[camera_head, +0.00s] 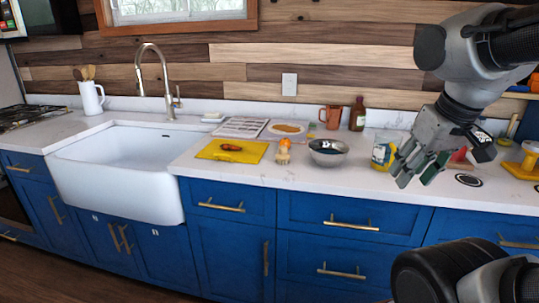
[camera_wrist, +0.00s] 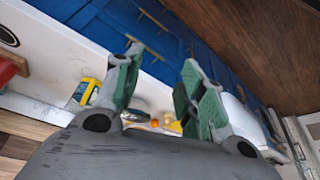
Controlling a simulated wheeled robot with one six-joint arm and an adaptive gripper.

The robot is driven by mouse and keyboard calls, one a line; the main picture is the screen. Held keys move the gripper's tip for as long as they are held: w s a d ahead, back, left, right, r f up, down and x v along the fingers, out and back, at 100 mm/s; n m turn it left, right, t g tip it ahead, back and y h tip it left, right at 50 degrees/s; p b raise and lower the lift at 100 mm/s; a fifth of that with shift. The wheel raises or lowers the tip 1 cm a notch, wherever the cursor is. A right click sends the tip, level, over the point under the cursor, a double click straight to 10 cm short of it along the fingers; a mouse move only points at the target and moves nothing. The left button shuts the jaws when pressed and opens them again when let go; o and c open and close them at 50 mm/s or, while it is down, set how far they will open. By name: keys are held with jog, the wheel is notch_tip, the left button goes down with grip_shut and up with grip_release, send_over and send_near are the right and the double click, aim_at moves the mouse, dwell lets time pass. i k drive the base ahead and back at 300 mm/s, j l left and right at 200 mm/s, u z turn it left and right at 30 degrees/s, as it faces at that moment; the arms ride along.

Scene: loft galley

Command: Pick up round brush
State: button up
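The round brush (camera_head: 283,151) appears to be the small orange-topped thing with a pale lower part, standing upright on the white counter between a yellow cutting board and a metal bowl. My gripper (camera_head: 412,168) is in the air over the counter's front edge, well to the right of the brush and apart from it. In the wrist view my gripper (camera_wrist: 160,72) has its two green-padded fingers spread, with nothing between them. A small orange spot (camera_wrist: 155,122) low between the fingers may be the brush, too small to be sure.
The metal bowl (camera_head: 328,152) stands right of the brush; the yellow cutting board (camera_head: 218,153) with an orange-red item lies left. A yellow-labelled container (camera_head: 383,152) stands beside my gripper. A mug (camera_head: 331,117) and bottle (camera_head: 357,114) stand behind. The counter front is clear.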

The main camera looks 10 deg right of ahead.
aim_at(282, 156)
jog(key=i+j+u, duration=0.1)
jog(key=i+u, duration=0.25)
jog(key=i, duration=0.6)
